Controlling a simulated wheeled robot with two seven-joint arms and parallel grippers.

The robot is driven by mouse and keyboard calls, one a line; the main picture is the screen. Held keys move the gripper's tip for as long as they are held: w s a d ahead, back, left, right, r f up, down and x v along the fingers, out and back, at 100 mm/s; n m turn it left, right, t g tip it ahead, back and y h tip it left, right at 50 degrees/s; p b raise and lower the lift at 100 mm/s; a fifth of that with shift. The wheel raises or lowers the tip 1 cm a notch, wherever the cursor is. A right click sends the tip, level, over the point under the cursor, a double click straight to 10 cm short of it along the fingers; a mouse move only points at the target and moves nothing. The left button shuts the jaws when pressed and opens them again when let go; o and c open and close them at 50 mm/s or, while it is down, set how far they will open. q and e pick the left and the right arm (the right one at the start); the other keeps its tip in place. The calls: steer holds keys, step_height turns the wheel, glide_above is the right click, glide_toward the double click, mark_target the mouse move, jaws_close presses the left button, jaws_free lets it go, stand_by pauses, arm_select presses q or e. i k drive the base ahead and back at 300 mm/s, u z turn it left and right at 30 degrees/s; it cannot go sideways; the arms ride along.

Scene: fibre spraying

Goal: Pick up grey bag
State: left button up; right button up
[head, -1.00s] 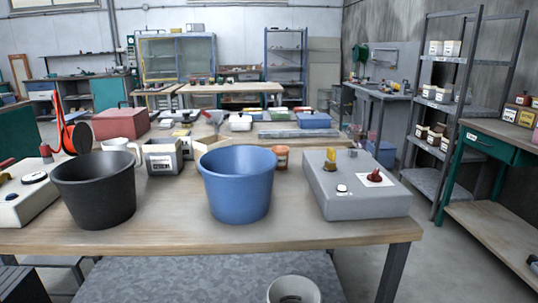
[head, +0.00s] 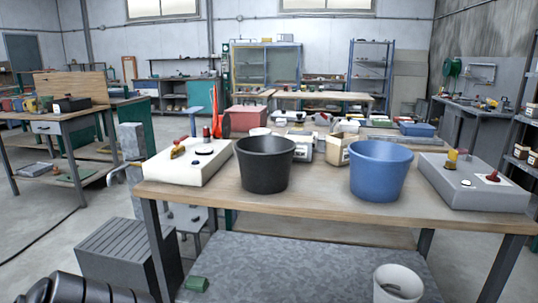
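I cannot make out a clear grey bag in the head view. A light grey blocky thing (head: 131,142) stands behind the left end of the near table; I cannot tell what it is. A dark rounded, ribbed thing (head: 75,291) is cut off at the bottom left edge, also unclear. Neither of my grippers is in view.
The near wooden table (head: 318,212) holds a white box (head: 185,170), a black bucket (head: 264,167), a blue bucket (head: 379,172) and a grey box (head: 472,190). A grey ribbed box (head: 112,250) stands at its left leg. Open floor (head: 45,225) lies left.

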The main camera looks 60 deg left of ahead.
mark_target(304, 139)
steer(key=k, duration=0.15)
steer(key=u, duration=1.4)
